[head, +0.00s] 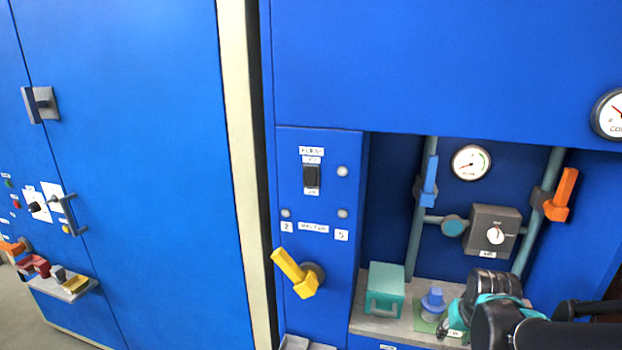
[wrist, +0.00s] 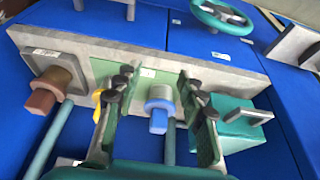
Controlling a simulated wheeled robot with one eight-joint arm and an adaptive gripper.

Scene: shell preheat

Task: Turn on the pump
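The pump switch (head: 311,176) is a small black rocker under a label that seems to read PUMP, on the blue panel left of the recess in the head view. Small labels sit above and below it; I cannot tell its position. My gripper (head: 458,312) is low at the right, over the recess shelf, well below and right of the switch. In the wrist view, my gripper (wrist: 155,88) is open, with two dark green fingers apart. A blue knob with a grey collar (wrist: 159,108) shows between them, with no visible contact. The switch is not seen in the wrist view.
A yellow lever (head: 297,275) sticks out below the switch. A teal box (head: 385,290) and the blue knob (head: 433,303) stand on the shelf. Blue (head: 429,182) and orange (head: 561,194) valve handles are on pipes behind. The air before the switch looks clear.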

